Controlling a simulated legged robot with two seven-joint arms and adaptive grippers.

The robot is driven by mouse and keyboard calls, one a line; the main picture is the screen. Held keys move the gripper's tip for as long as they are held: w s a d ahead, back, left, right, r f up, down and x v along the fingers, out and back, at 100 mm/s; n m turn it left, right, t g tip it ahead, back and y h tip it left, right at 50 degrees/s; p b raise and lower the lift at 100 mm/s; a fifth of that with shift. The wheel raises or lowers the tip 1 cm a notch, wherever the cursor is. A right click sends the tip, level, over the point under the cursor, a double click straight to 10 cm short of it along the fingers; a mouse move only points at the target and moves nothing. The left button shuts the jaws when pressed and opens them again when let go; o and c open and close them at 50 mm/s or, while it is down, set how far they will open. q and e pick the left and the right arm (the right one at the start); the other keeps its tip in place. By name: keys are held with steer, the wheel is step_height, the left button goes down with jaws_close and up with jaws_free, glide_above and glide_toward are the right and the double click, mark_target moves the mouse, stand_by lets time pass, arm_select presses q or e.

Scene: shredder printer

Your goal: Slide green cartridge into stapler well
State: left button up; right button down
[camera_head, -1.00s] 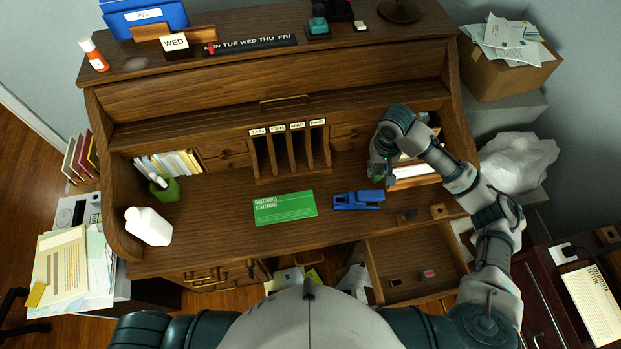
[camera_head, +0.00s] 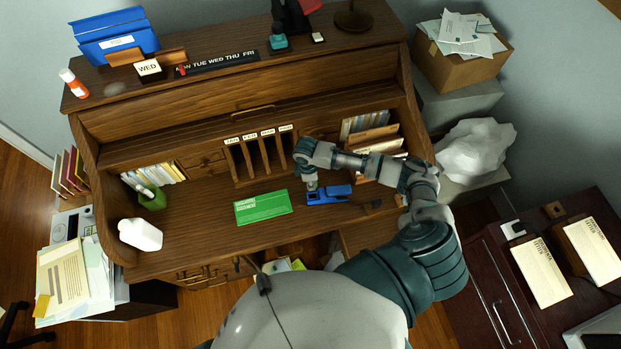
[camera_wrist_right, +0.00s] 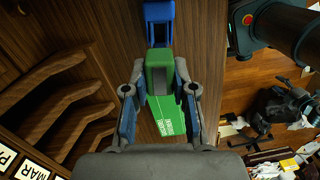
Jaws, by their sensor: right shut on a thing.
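The blue stapler (camera_head: 335,195) lies on the desk's writing surface, right of the green card. My right gripper (camera_head: 311,184) is just above the stapler's left end. In the right wrist view, my right gripper (camera_wrist_right: 160,72) is shut on the green cartridge (camera_wrist_right: 158,58), with a finger on each side. The stapler (camera_wrist_right: 159,22) shows just beyond the cartridge's far end, roughly in line with it. I cannot tell whether they touch or how deep the cartridge sits. The cartridge is too small to make out in the head view. My left gripper is not in view.
A green statement card (camera_head: 263,207) lies left of the stapler. Month-labelled slots (camera_head: 260,155) stand behind. A white bottle (camera_head: 141,234) and green pen cup (camera_head: 152,198) are at the left. The open drawer (camera_head: 365,232) is partly hidden by my arm.

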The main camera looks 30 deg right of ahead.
steer(key=shift+d, duration=0.1)
steer(key=shift+d+r+p, duration=0.1)
steer(key=shift+d+p, duration=0.05)
steer(key=shift+p, duration=0.45)
step_height(320, 180, down, 6)
steer(key=b, duration=0.3)
steer(key=shift+r, duration=0.1)
stand_by(0.4)
steer(key=shift+p, duration=0.35)
stand_by(0.5)
